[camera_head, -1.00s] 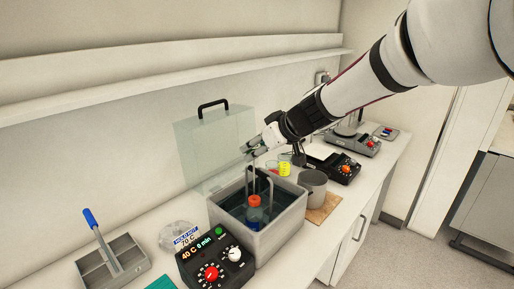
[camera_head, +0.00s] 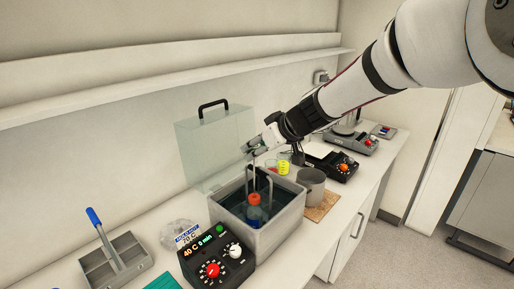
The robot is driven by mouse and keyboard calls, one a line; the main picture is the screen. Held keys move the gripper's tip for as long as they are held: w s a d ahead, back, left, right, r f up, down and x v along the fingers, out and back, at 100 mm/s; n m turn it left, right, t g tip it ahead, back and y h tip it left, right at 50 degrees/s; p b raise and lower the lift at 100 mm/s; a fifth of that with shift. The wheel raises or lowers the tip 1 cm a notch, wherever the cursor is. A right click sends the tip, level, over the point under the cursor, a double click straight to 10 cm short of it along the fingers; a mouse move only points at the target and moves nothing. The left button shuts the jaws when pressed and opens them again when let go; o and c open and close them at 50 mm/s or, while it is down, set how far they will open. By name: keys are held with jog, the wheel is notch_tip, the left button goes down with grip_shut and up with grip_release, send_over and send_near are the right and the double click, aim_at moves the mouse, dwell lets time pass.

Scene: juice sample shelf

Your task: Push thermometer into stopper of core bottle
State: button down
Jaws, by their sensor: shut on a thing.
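My gripper (camera_head: 255,147) is above the open water bath (camera_head: 281,221), shut on the thermometer (camera_head: 253,177), a thin upright rod. The rod runs down from the gripper toward the orange-red stopper (camera_head: 254,198) of a bottle with blue contents (camera_head: 254,213). The bottle stands in the bath. The rod's lower end appears to meet the top of the stopper, but it is too small to tell how far it is in. The fingertips are small and partly hidden.
A grey loop handle rises beside the bottle. A clear lid (camera_head: 222,145) stands behind the bath. A control box (camera_head: 216,259) is in front, a grey pot (camera_head: 312,187) to the right, and a compartment tray (camera_head: 116,268) with a blue-handled tool at the left.

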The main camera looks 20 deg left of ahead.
aim_at(254, 171)
notch_tip(254, 171, down, 6)
jog(key=b, duration=0.1)
jog(key=shift+f, duration=0.25)
dwell(3.0)
dwell(0.8)
jog(key=shift+f+b, duration=1.55)
jog(key=shift+f, duration=1.65)
dwell(0.4)
